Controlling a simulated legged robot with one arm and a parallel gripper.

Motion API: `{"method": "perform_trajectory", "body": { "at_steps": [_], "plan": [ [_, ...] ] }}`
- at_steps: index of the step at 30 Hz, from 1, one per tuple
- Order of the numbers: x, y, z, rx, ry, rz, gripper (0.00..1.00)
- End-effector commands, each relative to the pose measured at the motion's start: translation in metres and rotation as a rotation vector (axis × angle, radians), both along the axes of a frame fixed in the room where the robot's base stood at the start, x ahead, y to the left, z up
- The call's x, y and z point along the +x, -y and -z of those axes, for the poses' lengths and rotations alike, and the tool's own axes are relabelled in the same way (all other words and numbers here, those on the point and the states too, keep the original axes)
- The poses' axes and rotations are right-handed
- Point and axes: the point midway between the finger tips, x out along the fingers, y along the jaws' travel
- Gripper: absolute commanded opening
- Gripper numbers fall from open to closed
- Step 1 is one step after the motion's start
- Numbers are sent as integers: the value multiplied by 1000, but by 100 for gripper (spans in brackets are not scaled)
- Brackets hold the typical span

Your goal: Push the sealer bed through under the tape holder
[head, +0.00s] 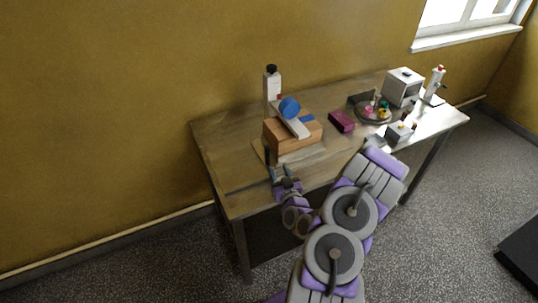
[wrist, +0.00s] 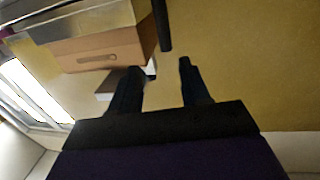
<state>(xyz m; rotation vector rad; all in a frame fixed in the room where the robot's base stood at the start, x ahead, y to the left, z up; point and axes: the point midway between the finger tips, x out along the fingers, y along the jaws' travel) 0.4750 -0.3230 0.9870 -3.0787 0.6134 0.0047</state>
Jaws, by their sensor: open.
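The sealer stands on the left half of the table. A tan cardboard box (head: 292,136) sits on its pale flat bed (head: 318,155). The tape holder (head: 294,121), a grey slanted arm with a blue tape roll (head: 290,107), lies over the box top. My gripper (head: 281,170) is at the table's front edge, just in front of the box and bed. In the wrist view, which is tilted upside down, the box (wrist: 100,52) shows its hand slot beside my open, empty fingers (wrist: 160,68). I cannot tell whether they touch anything.
A white bottle (head: 272,85) stands behind the box. To the right are a magenta box (head: 342,121), a round tray (head: 373,116) with small colourful items, a white appliance (head: 403,87) and a second bottle (head: 436,82). A dark post (wrist: 162,25) is near my fingers.

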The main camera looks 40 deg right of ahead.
Motion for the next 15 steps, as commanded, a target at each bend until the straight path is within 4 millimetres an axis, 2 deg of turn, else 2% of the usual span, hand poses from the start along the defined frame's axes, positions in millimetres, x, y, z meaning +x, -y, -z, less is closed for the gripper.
{"method": "perform_trajectory", "body": {
  "at_steps": [7, 15],
  "plan": [
    [27, 2, 1, -9, 4, -5, 46],
    [60, 22, -3, -2, 7, 0, 46]
  ]
}}
